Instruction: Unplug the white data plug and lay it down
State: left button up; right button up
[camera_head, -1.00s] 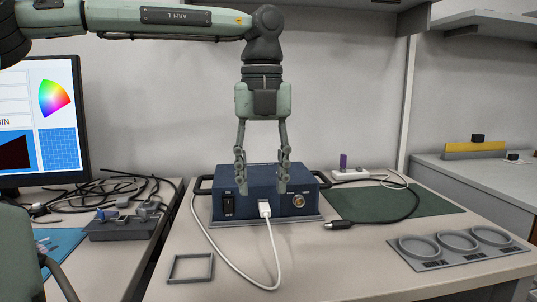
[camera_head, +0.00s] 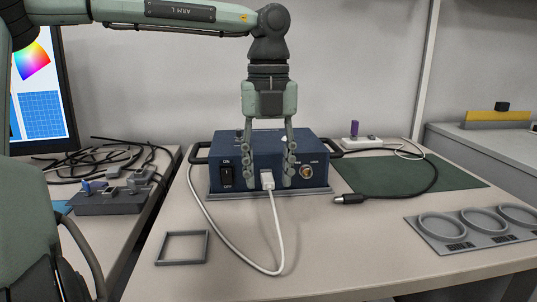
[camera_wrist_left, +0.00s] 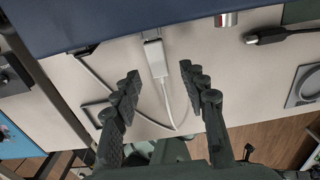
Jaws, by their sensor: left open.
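The white data plug (camera_head: 267,181) sits at the front face of the blue box (camera_head: 225,155). Its white cable (camera_head: 279,240) loops over the table and back to the left side of the box. My left gripper (camera_head: 270,177) points down in front of the box, fingers apart, with the plug between them in this view. In the left wrist view the plug (camera_wrist_left: 154,57) shows just beyond the open fingertips (camera_wrist_left: 160,74), nearer the left finger. I see no contact between the fingers and the plug. My right gripper is out of view.
A square grey frame (camera_head: 182,233) lies on the table at front left. A black cable's connector (camera_head: 348,199) lies to the right by a green mat (camera_head: 440,176). A plate with ring holders (camera_head: 448,243) is at front right.

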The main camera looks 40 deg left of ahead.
pick_arm(q)
jog(key=shift+f, duration=0.25)
grip_shut()
dwell(0.4)
